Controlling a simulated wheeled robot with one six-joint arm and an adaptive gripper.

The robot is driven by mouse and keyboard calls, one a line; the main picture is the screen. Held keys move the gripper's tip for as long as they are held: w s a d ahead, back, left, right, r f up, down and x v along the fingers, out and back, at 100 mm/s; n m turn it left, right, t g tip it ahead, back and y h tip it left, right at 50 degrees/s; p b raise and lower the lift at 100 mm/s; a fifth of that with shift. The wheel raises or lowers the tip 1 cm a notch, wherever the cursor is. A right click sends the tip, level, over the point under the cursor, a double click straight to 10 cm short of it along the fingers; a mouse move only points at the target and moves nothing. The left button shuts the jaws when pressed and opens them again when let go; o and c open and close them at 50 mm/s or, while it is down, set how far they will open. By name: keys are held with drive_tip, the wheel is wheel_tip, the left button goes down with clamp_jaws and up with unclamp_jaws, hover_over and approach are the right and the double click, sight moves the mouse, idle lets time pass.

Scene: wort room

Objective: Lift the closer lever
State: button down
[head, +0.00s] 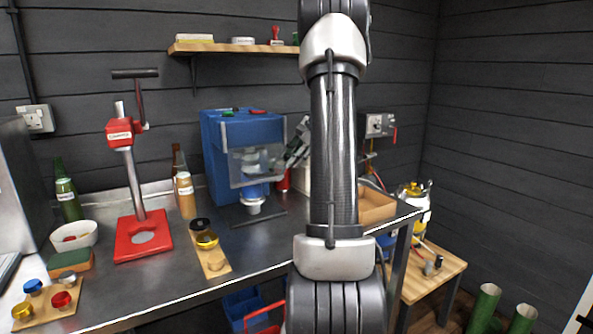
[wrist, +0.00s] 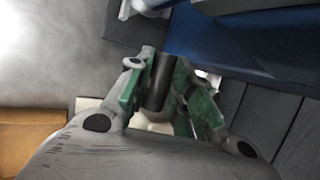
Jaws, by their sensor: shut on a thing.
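The blue machine (head: 222,150) with a clear guard stands on the steel bench against the back wall; its blue body also shows in the wrist view (wrist: 245,45). My gripper (head: 298,150) is at the right side of this machine, partly hidden by my arm. In the wrist view my gripper (wrist: 160,78) has its green pads on either side of a black cylindrical handle (wrist: 159,80) and is shut on it. This seems to be the closer lever's grip; the rest of the lever is hidden.
A red bench press (head: 143,240) with a black-handled lever stands left. Bottles (head: 185,195), a wooden board with jars (head: 216,263) and a white bowl (head: 73,236) share the bench. A shelf (head: 235,48) hangs above. A wooden box (head: 375,205) is right.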

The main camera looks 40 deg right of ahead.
drive_tip(key=shift+w+d+r+g, duration=0.25)
drive_tip(key=shift+w+r+g, duration=0.55)
drive_tip(key=shift+w+g, duration=0.25)
drive_tip(key=shift+w+d+r, duration=0.15)
drive_tip(key=shift+w+r, duration=0.3)
drive_tip(key=shift+w, duration=0.3)
drive_tip(key=shift+w+r, duration=0.1)
drive_tip(key=c, duration=1.3)
unclamp_jaws()
drive_tip(key=v, duration=1.2)
drive_tip(key=shift+d, duration=0.25)
